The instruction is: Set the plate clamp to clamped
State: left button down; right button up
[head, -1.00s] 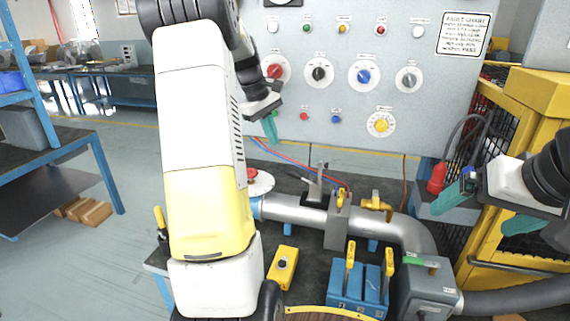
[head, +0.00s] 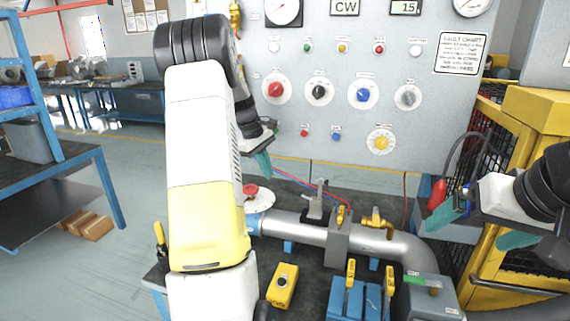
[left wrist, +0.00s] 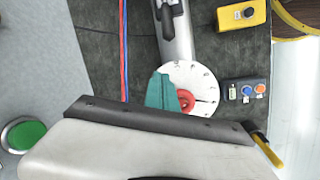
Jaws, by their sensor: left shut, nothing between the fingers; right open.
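A metal clamp (head: 318,203) with an upright lever stands on the bench behind the silver pipe; I take it for the plate clamp. In the left wrist view a dark metal fitting (left wrist: 172,10) at the top edge may be the same clamp, cut off by the frame. My left gripper (head: 263,162) is shut and empty, in the air left of the clamp and apart from it. In the left wrist view its teal fingers (left wrist: 170,92) overlap the edge of a white dial disc with a red knob. My right gripper (head: 482,223) is open and empty at the right.
The silver pipe (head: 295,230) runs across the bench. A grey plate block (head: 340,240) and a yellow valve (head: 376,220) sit on it. The red-knobbed disc (head: 260,198) is at its left end. A yellow button box (head: 283,285) lies in front. The control panel (head: 340,110) stands behind.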

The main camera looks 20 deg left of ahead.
aim_at(296, 192)
pick_arm(q)
jog(key=x, duration=0.5)
jog(key=shift+d+f, duration=0.1)
jog(key=shift+f, duration=0.3)
jog(key=shift+s+d+r, duration=0.4)
jog(key=shift+d+r, duration=0.15)
jog(key=shift+d, duration=0.2)
jog(key=shift+s+d+r, duration=0.45)
jog(key=shift+d+r, duration=0.15)
jog(key=shift+d, duration=0.15)
